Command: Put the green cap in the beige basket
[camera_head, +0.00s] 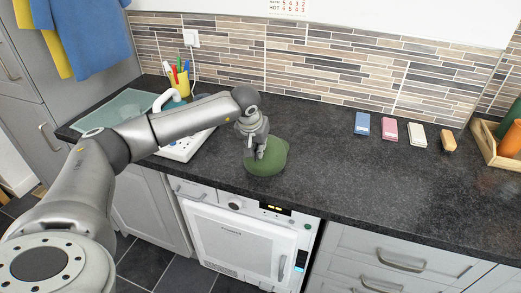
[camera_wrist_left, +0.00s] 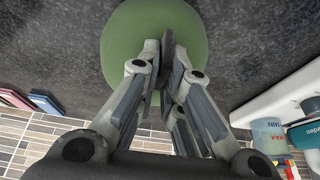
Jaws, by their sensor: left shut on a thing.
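The green cap (camera_head: 268,160) is at the front edge of the dark countertop, above the white appliance. It also shows in the left wrist view (camera_wrist_left: 124,42), right at the fingertips. My left gripper (camera_head: 260,152) is shut on the cap, with its fingers closed on part of it in the left wrist view (camera_wrist_left: 168,75). I cannot tell whether the cap touches the counter. No beige basket shows in either view. My right gripper is not in view.
On the dark counter (camera_head: 330,195), a blue box (camera_head: 362,123), a pink box (camera_head: 389,129), a white box (camera_head: 417,135) and an orange-tan item (camera_head: 449,141) stand at the back right. A wooden crate (camera_head: 489,148) is at the far right. A yellow pen cup (camera_head: 180,84) stands back left.

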